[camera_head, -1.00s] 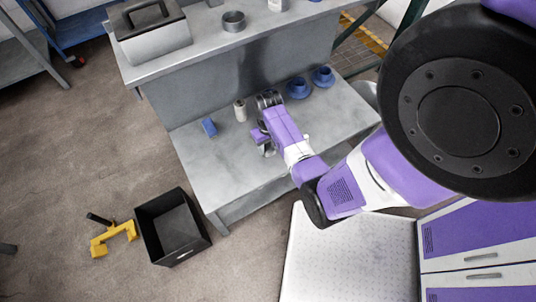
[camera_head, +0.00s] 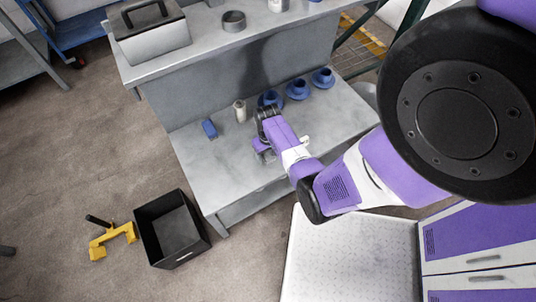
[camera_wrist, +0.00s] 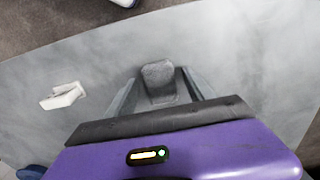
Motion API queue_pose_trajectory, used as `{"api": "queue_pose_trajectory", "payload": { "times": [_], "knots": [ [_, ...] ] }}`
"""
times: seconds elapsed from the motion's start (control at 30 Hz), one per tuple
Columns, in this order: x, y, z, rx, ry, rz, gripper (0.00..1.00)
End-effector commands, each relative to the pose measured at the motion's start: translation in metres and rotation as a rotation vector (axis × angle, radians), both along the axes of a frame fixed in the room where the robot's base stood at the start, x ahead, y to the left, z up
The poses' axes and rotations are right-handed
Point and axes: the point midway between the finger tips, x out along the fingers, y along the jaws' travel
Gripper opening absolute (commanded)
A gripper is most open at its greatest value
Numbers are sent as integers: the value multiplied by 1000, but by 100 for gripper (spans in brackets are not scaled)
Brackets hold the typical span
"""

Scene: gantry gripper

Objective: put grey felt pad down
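The grey felt pad (camera_wrist: 158,78) shows in the wrist view as a small dark grey block between my fingertips, close to the bench surface. My gripper (camera_wrist: 160,84) has its fingers spread on either side of the pad, with a narrow gap seeming to show beside it. Whether the pad rests fully on the surface is hard to tell. In the head view my gripper (camera_head: 264,155) is low over the grey lower bench top (camera_head: 215,165), and the pad cannot be made out there.
Blue cup-like parts (camera_head: 298,90) stand behind my arm, with a pale cylinder (camera_head: 240,110) and a blue block (camera_head: 209,128) to the left. A small white piece (camera_wrist: 62,95) lies beside my gripper. A black bin (camera_head: 172,230) and yellow tool (camera_head: 112,240) are on the floor.

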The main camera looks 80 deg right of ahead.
Motion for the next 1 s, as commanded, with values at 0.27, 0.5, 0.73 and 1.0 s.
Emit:
{"api": "queue_pose_trajectory", "payload": {
  "times": [0.27,0.5,0.73,1.0],
  "knots": [
    [0,0,-3,0,0,0,62],
    [2,-1,30,-2,-2,2,62],
    [6,0,64,-1,-1,-1,62],
    [3,14,67,-47,-15,38,62]
  ]
}}
